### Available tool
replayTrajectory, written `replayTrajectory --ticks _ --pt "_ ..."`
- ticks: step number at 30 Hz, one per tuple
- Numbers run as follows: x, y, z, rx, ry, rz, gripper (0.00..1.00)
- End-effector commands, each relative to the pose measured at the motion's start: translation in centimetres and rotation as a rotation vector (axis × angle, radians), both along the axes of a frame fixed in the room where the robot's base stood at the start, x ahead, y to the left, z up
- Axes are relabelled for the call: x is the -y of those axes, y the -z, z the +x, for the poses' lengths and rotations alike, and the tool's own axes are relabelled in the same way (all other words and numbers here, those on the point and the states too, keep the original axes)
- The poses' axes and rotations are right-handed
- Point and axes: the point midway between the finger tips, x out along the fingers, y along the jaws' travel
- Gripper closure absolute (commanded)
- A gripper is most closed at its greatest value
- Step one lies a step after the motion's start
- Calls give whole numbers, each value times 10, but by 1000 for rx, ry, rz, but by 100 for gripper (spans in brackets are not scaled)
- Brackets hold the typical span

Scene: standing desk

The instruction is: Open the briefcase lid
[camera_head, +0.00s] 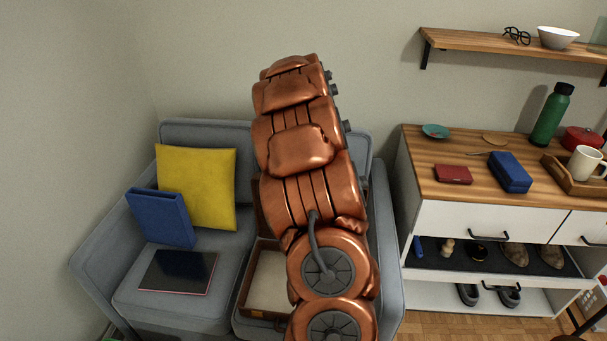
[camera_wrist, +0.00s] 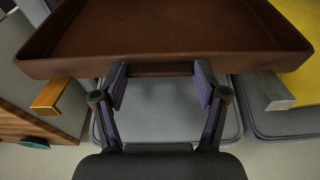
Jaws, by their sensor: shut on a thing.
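The brown briefcase (camera_head: 243,296) sits on the right seat of the grey sofa, and its pale inside shows beside my arm. Much of it is hidden behind my arm in the head view. In the wrist view a broad brown briefcase panel with a raised rim (camera_wrist: 160,70) fills the top, which looks like the lid standing away from the base. My gripper (camera_wrist: 161,88) is at the middle of this edge. Its two fingers are apart on either side of a dark brown piece, probably the handle, and shut on it. The gripper is hidden in the head view.
The grey sofa (camera_head: 205,275) also holds a yellow cushion (camera_head: 205,185), a blue binder (camera_head: 162,217) and a dark flat tablet or laptop (camera_head: 178,271) on the left. A wood-topped cabinet (camera_head: 440,200) stands close on the right. A wall is behind.

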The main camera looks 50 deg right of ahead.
Motion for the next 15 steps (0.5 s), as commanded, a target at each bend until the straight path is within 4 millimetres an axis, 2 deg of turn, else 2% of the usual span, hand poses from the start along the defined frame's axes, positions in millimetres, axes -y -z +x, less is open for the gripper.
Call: replayTrajectory --ticks 10,11,15 --pt "-1 1 -1 2 0 1 90" --pt "-1 1 -1 2 0 1 26" --pt "-1 1 -1 1 0 0 11"
